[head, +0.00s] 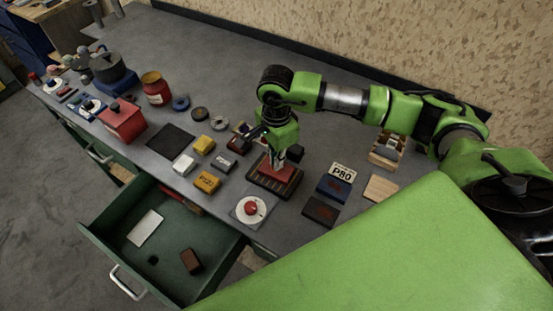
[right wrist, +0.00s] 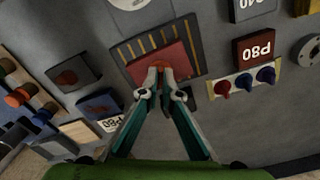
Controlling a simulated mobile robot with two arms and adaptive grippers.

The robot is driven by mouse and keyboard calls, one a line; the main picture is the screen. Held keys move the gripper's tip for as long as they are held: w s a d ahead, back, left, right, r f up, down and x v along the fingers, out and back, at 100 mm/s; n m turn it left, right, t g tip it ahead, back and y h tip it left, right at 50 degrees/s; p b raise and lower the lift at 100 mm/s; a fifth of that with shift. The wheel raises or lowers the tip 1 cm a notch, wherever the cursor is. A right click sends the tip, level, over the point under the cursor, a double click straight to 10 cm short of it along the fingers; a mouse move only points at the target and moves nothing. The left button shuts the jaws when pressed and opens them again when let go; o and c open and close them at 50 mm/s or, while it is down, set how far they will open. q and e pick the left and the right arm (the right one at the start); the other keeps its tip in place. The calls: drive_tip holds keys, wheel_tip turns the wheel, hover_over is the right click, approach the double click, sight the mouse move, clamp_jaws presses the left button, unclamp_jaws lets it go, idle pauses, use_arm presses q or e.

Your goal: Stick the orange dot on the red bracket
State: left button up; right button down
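The red bracket (right wrist: 143,69) lies flat on a dark slatted mat (right wrist: 122,52) in the right wrist view. In the head view the red bracket (head: 263,171) shows partly behind my gripper on the same dark mat (head: 288,187). My right gripper (right wrist: 163,74) points down over the bracket with its fingertips close together. The small orange dot (right wrist: 160,64) shows at the fingertips, against the bracket's face. The fingers partly cover it, and I cannot tell whether it touches the bracket. In the head view my right gripper (head: 277,160) is right above the bracket. My left gripper is not in view.
A P80 block (head: 342,172) and a dark block (head: 320,211) stand right of the mat. A red button on a white disc (head: 250,209) is in front. A green drawer (head: 165,240) stands open below the bench.

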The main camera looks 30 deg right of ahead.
drive_tip(key=c, duration=2.2)
unclamp_jaws()
wheel_tip(320, 180, up, 12)
